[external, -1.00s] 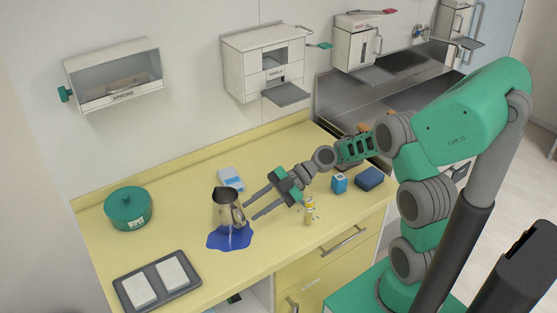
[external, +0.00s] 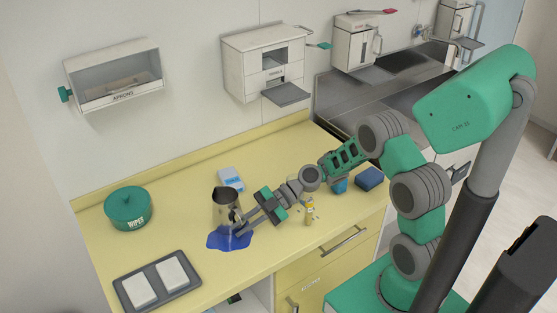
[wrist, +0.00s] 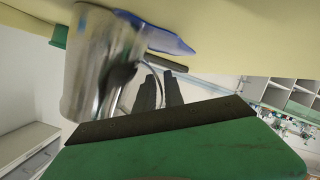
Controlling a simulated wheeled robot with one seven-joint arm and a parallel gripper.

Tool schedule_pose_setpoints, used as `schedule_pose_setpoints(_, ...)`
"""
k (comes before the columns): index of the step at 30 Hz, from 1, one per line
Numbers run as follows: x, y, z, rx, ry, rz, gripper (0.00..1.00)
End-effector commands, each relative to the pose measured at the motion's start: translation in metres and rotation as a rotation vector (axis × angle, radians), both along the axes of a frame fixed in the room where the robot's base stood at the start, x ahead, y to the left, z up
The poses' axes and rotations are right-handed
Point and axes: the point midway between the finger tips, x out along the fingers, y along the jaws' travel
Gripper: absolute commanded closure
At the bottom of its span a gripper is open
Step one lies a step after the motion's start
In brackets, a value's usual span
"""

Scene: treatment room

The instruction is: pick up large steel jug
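The large steel jug (external: 226,207) stands upright on the yellow counter, its handle on the side facing my arm. My gripper (external: 242,225) has its fingertips right at the handle, low beside the jug. Its two fingers look apart, so it appears open. In the wrist view the jug (wrist: 92,65) fills the left part, tilted and blurred, with the thin curved handle at the dark fingers of my gripper (wrist: 159,88). Whether the fingers touch the handle is hard to tell.
A blue patch (external: 222,239) lies under and in front of the jug. A small vial (external: 309,212) stands just right of my gripper. A blue-and-white box (external: 230,178) is behind the jug. A green wipes tub (external: 128,209) and grey tray (external: 190,285) are left.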

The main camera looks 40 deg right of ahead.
Motion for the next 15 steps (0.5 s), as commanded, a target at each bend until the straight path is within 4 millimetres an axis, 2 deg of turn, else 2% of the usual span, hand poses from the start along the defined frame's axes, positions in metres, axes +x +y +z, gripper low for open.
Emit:
schedule_pose_setpoints(4, -0.0001, -0.0002, 0.0001, 0.000, 0.000, 0.000, 1.00)
schedule_pose_setpoints(15, -0.0003, -0.0001, -0.0001, 0.000, 0.001, 0.000, 1.00)
